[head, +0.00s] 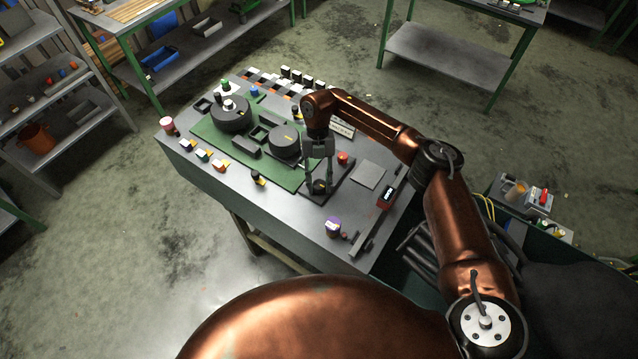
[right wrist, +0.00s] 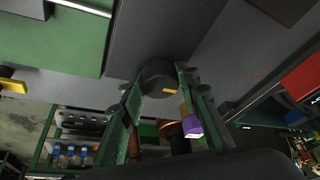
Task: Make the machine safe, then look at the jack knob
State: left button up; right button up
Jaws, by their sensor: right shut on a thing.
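My right gripper (head: 319,183) points down over the dark plate (head: 341,187) at the front of the bench. It is shut on a black round knob with a yellow mark, mostly hidden by the fingers in the head view. In the right wrist view the knob (right wrist: 160,77) sits between the two fingers. I cannot tell whether this is the jack knob. A red button (head: 343,158) stands just right of the gripper. Two black round parts, one farther left (head: 230,113) and one nearer (head: 285,141), sit on the green mat (head: 215,145). My left gripper is not in view.
A red-and-black device (head: 386,196) and a grey square pad (head: 369,175) lie to the right. Small coloured blocks (head: 203,155) line the left edge. Floor is clear to the left.

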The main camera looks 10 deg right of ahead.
jog(key=shift+s, duration=0.15)
jog(key=o, duration=1.1)
jog(key=shift+o, duration=0.2)
jog(key=v, duration=1.2)
